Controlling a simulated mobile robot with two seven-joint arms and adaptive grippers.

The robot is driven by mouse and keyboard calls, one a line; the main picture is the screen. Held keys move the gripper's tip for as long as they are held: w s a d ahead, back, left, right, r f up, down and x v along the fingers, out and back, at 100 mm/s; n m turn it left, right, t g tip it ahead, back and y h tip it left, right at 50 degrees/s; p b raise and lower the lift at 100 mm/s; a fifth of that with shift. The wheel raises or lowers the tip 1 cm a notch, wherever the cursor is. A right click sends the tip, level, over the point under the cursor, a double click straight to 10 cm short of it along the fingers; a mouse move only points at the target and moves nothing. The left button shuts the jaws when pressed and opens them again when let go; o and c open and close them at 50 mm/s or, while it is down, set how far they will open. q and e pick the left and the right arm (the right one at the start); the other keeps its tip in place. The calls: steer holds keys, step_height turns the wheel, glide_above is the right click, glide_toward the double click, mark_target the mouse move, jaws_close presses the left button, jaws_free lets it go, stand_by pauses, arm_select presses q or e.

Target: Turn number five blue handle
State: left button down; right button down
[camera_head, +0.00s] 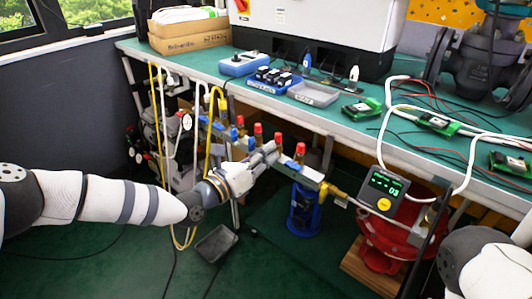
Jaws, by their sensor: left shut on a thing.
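A metal valve manifold (312,174) runs slantwise below the front edge of the bench, with several red-topped handles (300,149) and blue handles (234,134) along it. Number labels are too small to read. My left gripper (271,153) reaches in from the left, at the right-hand part of the manifold, between red handles. It is shut on a valve handle there, whose shape and colour its fingers hide. My right arm (492,268) shows at the bottom right corner; its gripper is not in view.
A green bench (345,127) holds blue and grey trays (313,93), a white cabinet and circuit boards with cables. A display unit (383,192) reading 03 stands right of the manifold, by a red valve body (370,236). A blue cylinder (304,210) stands below. Yellow and white hoses hang at left.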

arm_select(q)
steer(key=shift+a+f+n, duration=0.1)
steer(key=shift+n, duration=0.9)
steer(key=c, duration=1.7)
jaws_free()
